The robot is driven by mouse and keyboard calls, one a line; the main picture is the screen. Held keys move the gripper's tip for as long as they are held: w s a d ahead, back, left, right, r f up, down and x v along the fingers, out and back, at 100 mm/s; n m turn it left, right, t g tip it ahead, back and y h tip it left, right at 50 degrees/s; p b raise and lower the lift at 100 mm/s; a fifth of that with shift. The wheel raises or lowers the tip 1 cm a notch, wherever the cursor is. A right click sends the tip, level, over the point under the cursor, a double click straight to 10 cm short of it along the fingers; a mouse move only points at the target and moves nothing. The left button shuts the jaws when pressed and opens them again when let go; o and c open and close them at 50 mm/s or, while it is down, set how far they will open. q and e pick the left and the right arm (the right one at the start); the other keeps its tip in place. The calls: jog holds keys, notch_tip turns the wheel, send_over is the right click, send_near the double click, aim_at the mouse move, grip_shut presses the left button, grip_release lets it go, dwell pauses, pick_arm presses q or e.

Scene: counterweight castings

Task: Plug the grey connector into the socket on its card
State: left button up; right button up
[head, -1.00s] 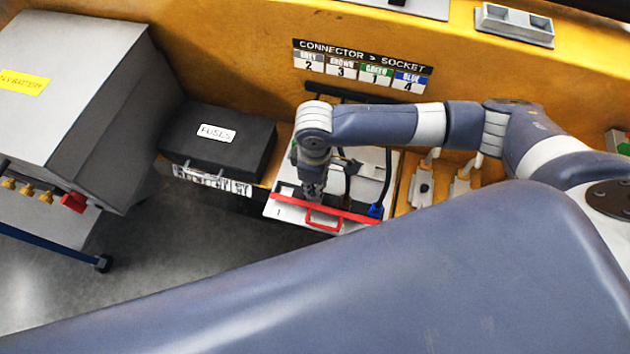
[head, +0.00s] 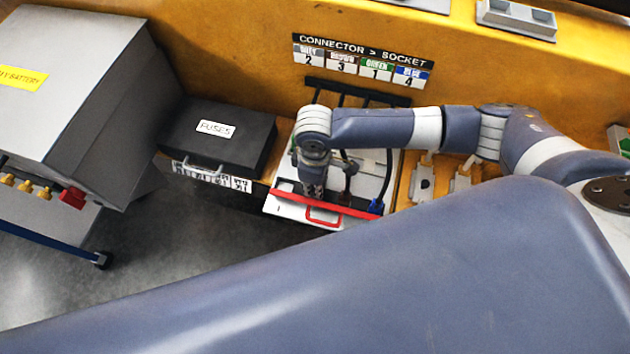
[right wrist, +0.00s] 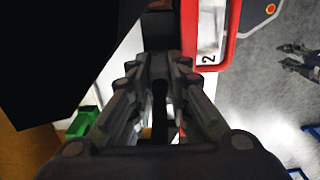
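The socket card (head: 283,210) is a pale panel with a red bar and red handle, at the head view's middle. My right gripper (head: 314,192) points down over its left part. In the right wrist view its fingers (right wrist: 160,72) converge, with dark parts between the tips; I cannot tell whether they grip anything. I cannot make out the grey connector. A label reading 2 (right wrist: 208,59) lies right of the fingers. The label sign (head: 362,62) pairs grey with 2. My left gripper (right wrist: 285,56) seems to show at the right wrist view's edge, fingers apart, over the floor.
A blue connector (head: 376,206) is at the card's right end. A green part (right wrist: 83,121) lies left of the fingers in the right wrist view. A black fuse box (head: 218,140) stands left of the card, and a grey battery box (head: 70,95) farther left.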

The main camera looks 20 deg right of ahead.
jog(key=o, duration=0.3)
jog(key=shift+r, duration=0.1)
notch_tip(320, 180, up, 12)
dwell(0.5)
dwell(0.4)
